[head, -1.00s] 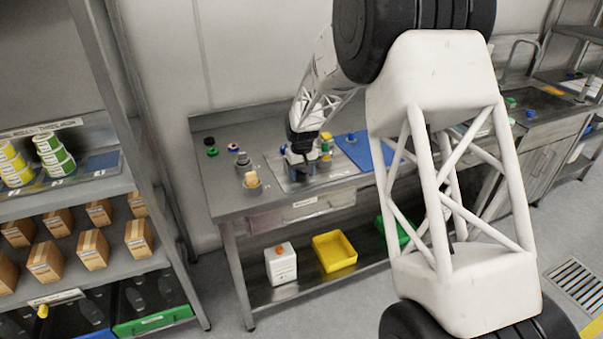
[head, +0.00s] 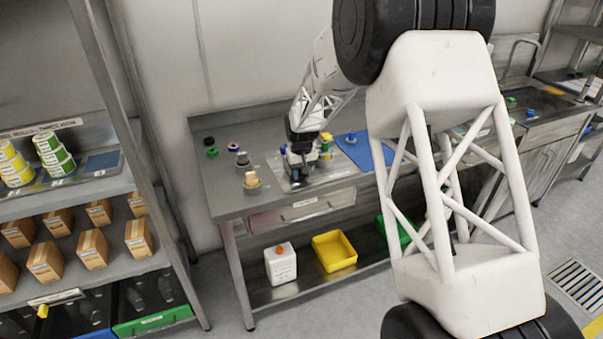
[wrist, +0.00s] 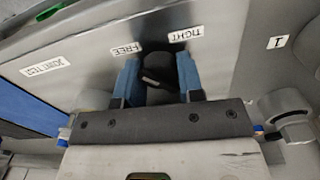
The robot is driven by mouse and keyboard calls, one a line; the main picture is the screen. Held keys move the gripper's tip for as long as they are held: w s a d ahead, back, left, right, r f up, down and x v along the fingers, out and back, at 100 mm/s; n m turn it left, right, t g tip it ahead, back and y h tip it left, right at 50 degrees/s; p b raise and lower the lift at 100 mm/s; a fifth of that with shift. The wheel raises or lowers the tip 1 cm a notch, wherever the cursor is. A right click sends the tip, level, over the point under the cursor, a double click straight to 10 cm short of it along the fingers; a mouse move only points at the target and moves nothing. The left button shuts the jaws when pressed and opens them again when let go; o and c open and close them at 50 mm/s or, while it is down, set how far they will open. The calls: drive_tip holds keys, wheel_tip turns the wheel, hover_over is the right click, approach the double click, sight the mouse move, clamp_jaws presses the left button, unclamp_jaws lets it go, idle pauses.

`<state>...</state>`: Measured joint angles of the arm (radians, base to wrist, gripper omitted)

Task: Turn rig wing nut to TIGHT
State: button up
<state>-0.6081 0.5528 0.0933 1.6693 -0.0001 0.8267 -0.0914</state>
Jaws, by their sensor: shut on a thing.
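The rig wing nut (wrist: 158,68) is a dark, rounded knob on the grey rig plate (wrist: 90,62) in the wrist view. My gripper (wrist: 160,82) has its two blue fingers on either side of the knob, shut on it. The label TIGHT (wrist: 186,34) is beyond the right finger and the label FREE (wrist: 127,49) is beyond the left finger. In the head view my gripper (head: 300,166) is low over the rig on the bench, and the wing nut is hidden there. I cannot tell which label the nut points at.
The steel bench (head: 232,202) carries several small fittings left of the rig, including a tan-topped one (head: 251,181). A blue mat (head: 356,152) lies to the right. A yellow bin (head: 335,251) and a white canister (head: 281,263) stand on the lower shelf.

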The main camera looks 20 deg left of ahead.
drive_tip(key=shift+m, duration=0.3)
drive_tip(key=o, duration=0.9)
drive_tip(key=shift+r, duration=0.1)
drive_tip(key=shift+r, duration=3.8)
